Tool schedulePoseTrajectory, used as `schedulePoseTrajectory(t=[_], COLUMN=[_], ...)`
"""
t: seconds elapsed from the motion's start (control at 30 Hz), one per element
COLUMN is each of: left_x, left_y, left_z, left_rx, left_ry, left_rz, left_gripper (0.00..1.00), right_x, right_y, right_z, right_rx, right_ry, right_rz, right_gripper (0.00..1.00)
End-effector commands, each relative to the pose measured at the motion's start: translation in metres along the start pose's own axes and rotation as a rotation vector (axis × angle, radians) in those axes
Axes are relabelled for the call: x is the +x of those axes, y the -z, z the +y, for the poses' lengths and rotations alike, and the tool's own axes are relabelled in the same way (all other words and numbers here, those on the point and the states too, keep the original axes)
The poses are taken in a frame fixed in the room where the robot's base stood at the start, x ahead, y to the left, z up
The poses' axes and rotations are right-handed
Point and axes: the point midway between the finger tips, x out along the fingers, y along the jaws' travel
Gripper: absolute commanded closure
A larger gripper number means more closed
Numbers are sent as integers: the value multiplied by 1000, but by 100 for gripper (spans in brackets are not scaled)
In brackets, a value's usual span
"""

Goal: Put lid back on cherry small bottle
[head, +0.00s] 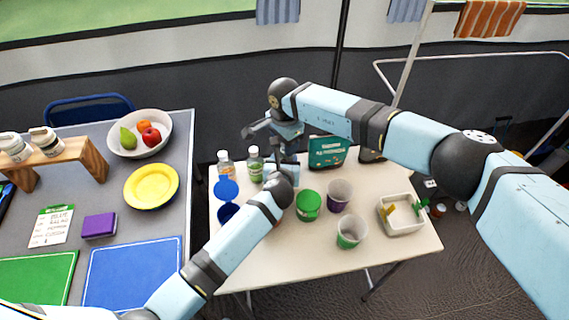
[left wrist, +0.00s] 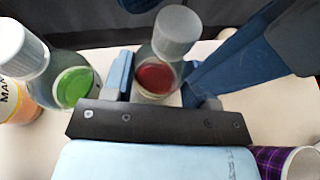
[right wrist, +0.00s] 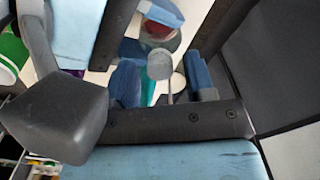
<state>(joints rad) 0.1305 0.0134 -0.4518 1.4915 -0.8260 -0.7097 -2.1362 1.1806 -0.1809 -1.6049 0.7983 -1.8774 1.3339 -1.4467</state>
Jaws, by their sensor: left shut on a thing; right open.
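The cherry small bottle (left wrist: 155,80), clear with red contents, is between the fingers of my left gripper (left wrist: 162,88), which is shut on it. Its grey-white lid (left wrist: 177,28) appears on the bottle's mouth; I cannot tell how firmly it is seated. In the right wrist view the lid (right wrist: 160,66) lies between the spread fingers of my right gripper (right wrist: 166,84), which is open. The red contents (right wrist: 157,28) show beyond it. In the head view my left gripper (head: 286,168) is low over the table, my right gripper (head: 268,132) is just behind it, and the bottle is mostly hidden.
A blue cup (head: 229,212), green cup (head: 308,206), purple-patterned cup (head: 340,195) and white tray (head: 402,230) share the cream table (head: 285,270). Its front edge is clear.

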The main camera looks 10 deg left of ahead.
Motion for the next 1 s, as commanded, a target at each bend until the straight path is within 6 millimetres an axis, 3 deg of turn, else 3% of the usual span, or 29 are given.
schedulePoseTrajectory(t=[0.4,0.7,1.0], left_x=[0,0,0], left_y=[0,0,0], left_z=[0,0,0], left_rx=[0,0,0], left_ry=[0,0,0], left_rz=[0,0,0], left_gripper=[100,100,100], right_x=[-43,-45,-76], right_y=[1,0,0], right_z=[0,0,0], right_rx=[0,-3,-249], right_ry=[1,0,1], right_rz=[1,0,1], right_gripper=[50,54,54])
